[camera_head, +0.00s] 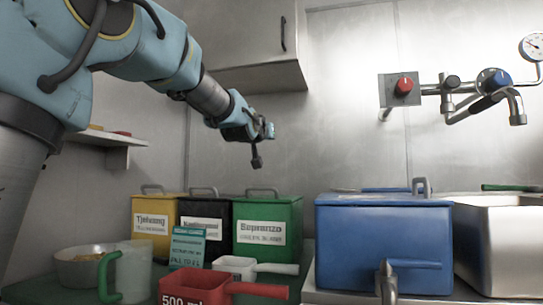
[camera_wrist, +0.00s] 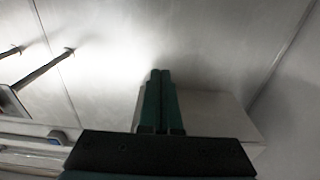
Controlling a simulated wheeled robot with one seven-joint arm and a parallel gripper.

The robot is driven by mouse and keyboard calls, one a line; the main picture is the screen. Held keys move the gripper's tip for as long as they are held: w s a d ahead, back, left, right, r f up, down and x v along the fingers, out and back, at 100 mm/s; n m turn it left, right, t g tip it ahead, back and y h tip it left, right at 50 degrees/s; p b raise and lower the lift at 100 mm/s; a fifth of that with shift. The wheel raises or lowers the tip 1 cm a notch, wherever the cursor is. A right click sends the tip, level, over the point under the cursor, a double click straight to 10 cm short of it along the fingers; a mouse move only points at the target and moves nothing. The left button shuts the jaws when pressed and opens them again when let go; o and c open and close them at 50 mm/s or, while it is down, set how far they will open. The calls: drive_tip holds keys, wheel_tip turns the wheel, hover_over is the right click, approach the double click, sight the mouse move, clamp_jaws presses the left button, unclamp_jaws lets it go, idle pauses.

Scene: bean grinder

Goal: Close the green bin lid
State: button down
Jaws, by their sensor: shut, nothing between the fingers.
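The green bin (camera_head: 268,240) with a white "Sopranzo" label stands at the right end of a row of bins in the head view. Its green lid (camera_head: 285,199) with a grey handle looks level on top; I see no gap. My gripper (camera_head: 268,131) is up in the air above the bin, well clear of the lid. In the wrist view its two dark green fingers (camera_wrist: 160,74) are together with nothing between them. The bin does not show clearly in the wrist view.
Yellow (camera_head: 150,212) and black (camera_head: 197,207) bins stand left of the green one. Scoops, including a red one (camera_head: 200,288), a jug (camera_head: 128,265) and a bowl (camera_head: 82,268) crowd the front. A blue container (camera_head: 383,245) stands right. A wall cabinet (camera_head: 255,50) hangs behind my gripper.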

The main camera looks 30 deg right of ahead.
drive_tip(key=s+a+f+t+h+b, duration=0.1)
drive_tip(key=f+b, duration=0.2)
drive_tip(key=b, duration=0.3)
drive_tip(key=s+a+f+t+h+b, duration=0.1)
drive_tip(key=s+a+f+b, duration=0.1)
drive_tip(key=b, duration=0.5)
drive_tip(key=s+a+f+t+h+b, duration=0.1)
drive_tip(key=s+a+f+b, duration=0.1)
drive_tip(key=f+b, duration=0.2)
drive_tip(key=shift+s+f+t+h+b, duration=0.1)
drive_tip(key=shift+s+t+h+b, duration=0.25)
drive_tip(key=shift+b, duration=0.9)
drive_tip(key=f+b, duration=0.2)
drive_tip(key=s+a+f+b, duration=0.1)
drive_tip(key=b, duration=0.1)
drive_tip(key=shift+f, duration=0.3)
drive_tip(key=shift+a, duration=0.1)
drive_tip(key=s+a+p, duration=0.7)
drive_tip(key=s+a, duration=0.2)
drive_tip(key=shift+s+f, duration=0.25)
drive_tip(key=shift+d, duration=0.1)
